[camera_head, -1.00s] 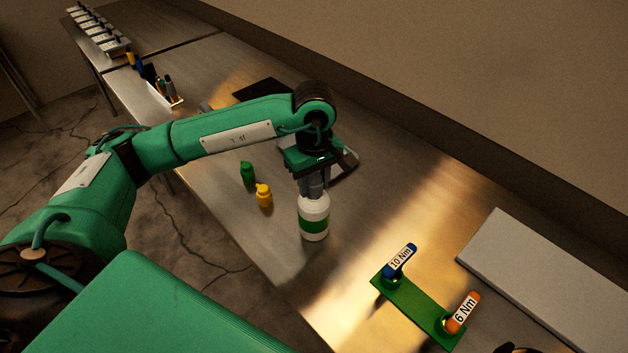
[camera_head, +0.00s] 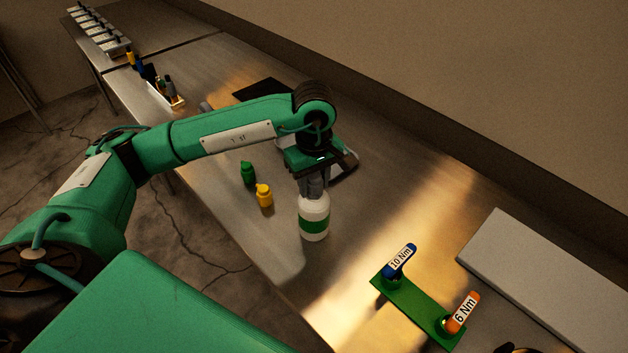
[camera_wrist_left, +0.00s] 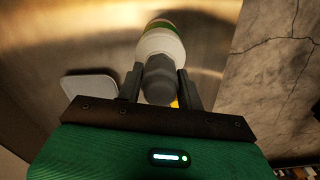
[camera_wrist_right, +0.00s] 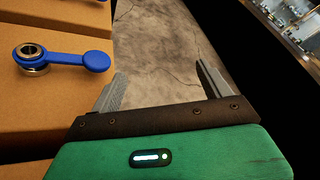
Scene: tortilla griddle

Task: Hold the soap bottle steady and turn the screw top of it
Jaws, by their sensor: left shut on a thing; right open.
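The soap bottle (camera_head: 314,218) is white with a green band and stands upright on the metal table. It also shows in the left wrist view (camera_wrist_left: 161,43), with its grey screw top (camera_wrist_left: 159,82) between the fingers. My left gripper (camera_head: 312,187) comes down from above and is shut on the screw top. The left wrist view shows both left fingertips (camera_wrist_left: 159,75) at the sides of the top. My right gripper (camera_wrist_right: 160,82) is open and empty in the right wrist view, away from the bottle. The head view does not clearly show it.
Green (camera_head: 248,173) and yellow (camera_head: 264,195) small bottles stand left of the soap bottle. A green plate (camera_head: 416,307) with blue (camera_head: 400,261) and orange (camera_head: 463,313) torque handles lies right. A grey slab (camera_head: 550,275) lies farther right. A blue-handled ring tool (camera_wrist_right: 65,59) rests on a brown surface.

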